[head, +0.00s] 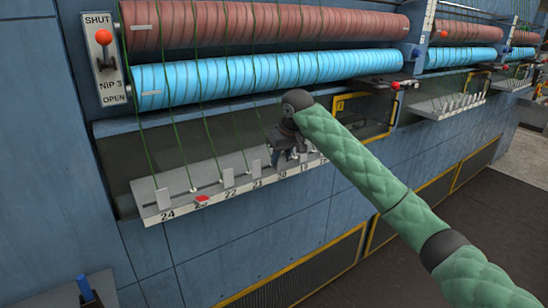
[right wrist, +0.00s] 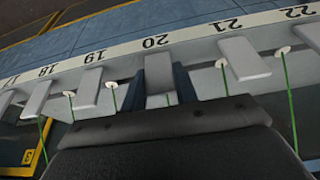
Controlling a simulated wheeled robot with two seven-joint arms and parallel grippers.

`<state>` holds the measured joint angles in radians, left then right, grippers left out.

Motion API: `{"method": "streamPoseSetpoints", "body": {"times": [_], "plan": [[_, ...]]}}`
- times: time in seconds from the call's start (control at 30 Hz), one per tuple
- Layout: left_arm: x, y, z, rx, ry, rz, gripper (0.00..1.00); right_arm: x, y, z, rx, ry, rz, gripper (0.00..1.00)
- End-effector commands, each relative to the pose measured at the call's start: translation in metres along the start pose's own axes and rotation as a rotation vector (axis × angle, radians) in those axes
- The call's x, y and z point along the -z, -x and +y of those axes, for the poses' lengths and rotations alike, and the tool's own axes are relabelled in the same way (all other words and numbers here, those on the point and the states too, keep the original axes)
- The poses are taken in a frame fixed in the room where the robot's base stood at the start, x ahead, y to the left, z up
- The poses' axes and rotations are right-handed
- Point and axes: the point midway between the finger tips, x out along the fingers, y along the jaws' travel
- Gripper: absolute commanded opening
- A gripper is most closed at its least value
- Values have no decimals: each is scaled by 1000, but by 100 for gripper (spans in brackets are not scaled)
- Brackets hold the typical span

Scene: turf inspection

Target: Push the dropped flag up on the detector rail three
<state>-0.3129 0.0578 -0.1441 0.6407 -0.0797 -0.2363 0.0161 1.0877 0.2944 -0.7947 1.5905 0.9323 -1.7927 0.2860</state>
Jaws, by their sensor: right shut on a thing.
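The detector rail (head: 180,210) is a pale ledge along the blue wall, with numbers on its front edge and a row of small white flags. A red piece (head: 202,198) shows at the front edge between 24 and 22, over the number there; it looks like the dropped flag. My right gripper (head: 288,152) is well to the right of it, at the rail. In the right wrist view its dark blue fingers (right wrist: 160,88) are shut on the white flag at 20 (right wrist: 158,70). The red piece is outside that view. My left gripper is not in view.
Red-brown (head: 260,25) and blue (head: 260,80) rollers run above the rail. Thin green threads come down from them to the rail. A red-knobbed lever (head: 104,40) marked SHUT and OPEN is at the left. The dark floor (head: 480,230) at the right is clear.

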Motion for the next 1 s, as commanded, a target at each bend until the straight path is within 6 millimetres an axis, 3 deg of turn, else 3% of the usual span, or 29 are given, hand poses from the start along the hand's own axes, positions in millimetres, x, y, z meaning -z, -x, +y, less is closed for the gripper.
{"method": "streamPoseSetpoints", "body": {"times": [0.43, 0.47, 0.53, 0.57, 0.87, 1.0], "plan": [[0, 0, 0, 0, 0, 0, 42, 1, 0, -2, 2, 3, -6, 6], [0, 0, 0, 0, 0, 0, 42, 1, 0, -2, 2, 3, -6, 35], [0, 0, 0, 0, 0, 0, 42, 1, 0, -2, 1, 3, -6, 49], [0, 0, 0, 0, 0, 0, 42, 1, 0, -2, 1, 2, -6, 51], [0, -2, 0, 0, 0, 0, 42, 0, 1, 0, 0, 1, -6, 51], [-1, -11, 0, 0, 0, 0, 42, 1, 11, -1, -1, 2, -4, 51]]}}
